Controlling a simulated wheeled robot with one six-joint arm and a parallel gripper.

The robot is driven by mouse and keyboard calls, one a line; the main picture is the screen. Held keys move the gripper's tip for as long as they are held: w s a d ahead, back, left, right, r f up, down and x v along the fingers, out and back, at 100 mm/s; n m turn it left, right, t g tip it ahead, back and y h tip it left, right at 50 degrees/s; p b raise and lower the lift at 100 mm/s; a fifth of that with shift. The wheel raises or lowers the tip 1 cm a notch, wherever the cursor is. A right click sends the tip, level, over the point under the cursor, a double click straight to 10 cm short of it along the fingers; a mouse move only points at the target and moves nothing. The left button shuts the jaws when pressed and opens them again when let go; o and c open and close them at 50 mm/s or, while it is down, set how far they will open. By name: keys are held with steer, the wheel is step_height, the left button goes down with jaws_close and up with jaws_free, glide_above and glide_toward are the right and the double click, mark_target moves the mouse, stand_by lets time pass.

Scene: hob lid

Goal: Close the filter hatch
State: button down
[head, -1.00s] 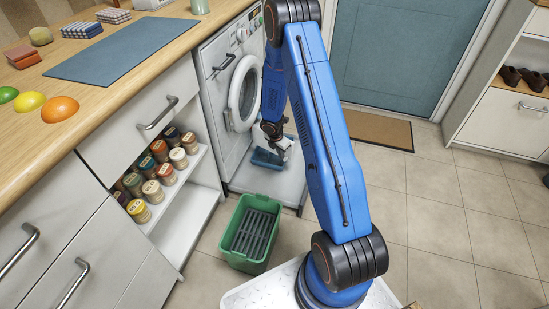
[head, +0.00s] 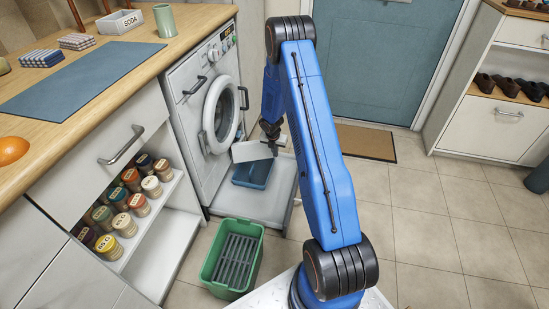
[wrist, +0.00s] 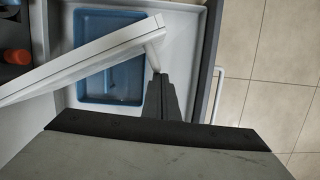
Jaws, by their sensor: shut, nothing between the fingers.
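The filter hatch (head: 252,150) is a white flap standing open, low at the front of the white washing machine (head: 190,110). In the wrist view the flap (wrist: 85,60) runs slantwise from the left edge over a blue tray, with a small pale peg near its outer end. My gripper (head: 273,148) is at the flap's outer end. In the wrist view its dark fingers (wrist: 160,80) are together and empty, their tips close to the peg. I cannot tell whether they touch it.
The blue tray (head: 252,175) sits on a light platform (head: 240,202) under the hatch. A green crate (head: 213,268) stands on the floor in front. A counter with open jar shelves is at the left.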

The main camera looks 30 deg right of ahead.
steer(key=w+d+n, duration=0.1)
steer(key=w+d, duration=0.2)
steer(key=w, duration=1.6)
steer(key=shift+w+d, duration=0.2)
steer(key=shift+w, duration=0.1)
